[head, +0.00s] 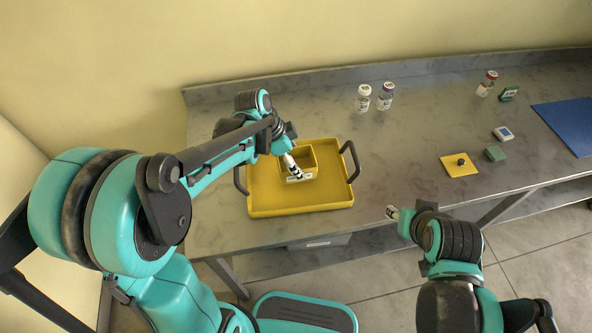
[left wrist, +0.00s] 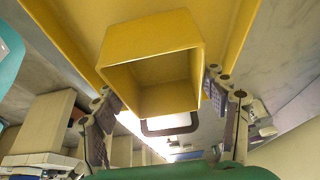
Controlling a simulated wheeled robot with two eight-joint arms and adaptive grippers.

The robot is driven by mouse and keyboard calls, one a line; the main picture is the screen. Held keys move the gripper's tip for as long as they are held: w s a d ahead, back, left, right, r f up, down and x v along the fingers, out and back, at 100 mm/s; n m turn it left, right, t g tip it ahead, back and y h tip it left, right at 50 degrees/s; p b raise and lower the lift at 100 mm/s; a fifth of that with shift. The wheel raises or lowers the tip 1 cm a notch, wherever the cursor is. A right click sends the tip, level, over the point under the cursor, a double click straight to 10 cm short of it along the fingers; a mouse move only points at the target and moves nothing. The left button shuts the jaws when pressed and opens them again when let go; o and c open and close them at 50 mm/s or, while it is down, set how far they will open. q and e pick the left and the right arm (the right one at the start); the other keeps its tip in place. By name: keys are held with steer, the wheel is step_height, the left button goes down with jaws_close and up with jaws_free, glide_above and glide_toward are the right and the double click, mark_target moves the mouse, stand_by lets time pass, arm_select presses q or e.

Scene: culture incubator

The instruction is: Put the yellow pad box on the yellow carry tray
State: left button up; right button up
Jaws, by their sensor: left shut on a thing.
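The yellow pad box (head: 316,160) is an open-topped box with a pale label on its front, within the outline of the yellow carry tray (head: 300,203) in the head view. My left gripper (head: 292,165) is shut on the box. In the left wrist view the box (left wrist: 152,62) sits between the two fingers, its opening facing the camera, with yellow tray surface (left wrist: 62,22) behind it. I cannot tell whether the box touches the tray floor. The tray has dark handles at both ends. My right gripper (head: 394,212) is off the table's front edge, its fingers too small to read.
Two vials (head: 363,97) (head: 385,96) stand behind the tray. A yellow square with a black knob (head: 459,164), a green block (head: 495,154), a small timer-like device (head: 503,133), a red-capped vial (head: 487,83) and a blue mat (head: 570,125) lie to the right.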

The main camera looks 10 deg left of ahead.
arm_select(q)
steer(key=shift+f+b, duration=0.85)
steer(key=shift+f, duration=1.05)
steer(key=shift+f, duration=0.25)
steer(key=o, duration=1.2)
steer(key=shift+r, duration=0.1)
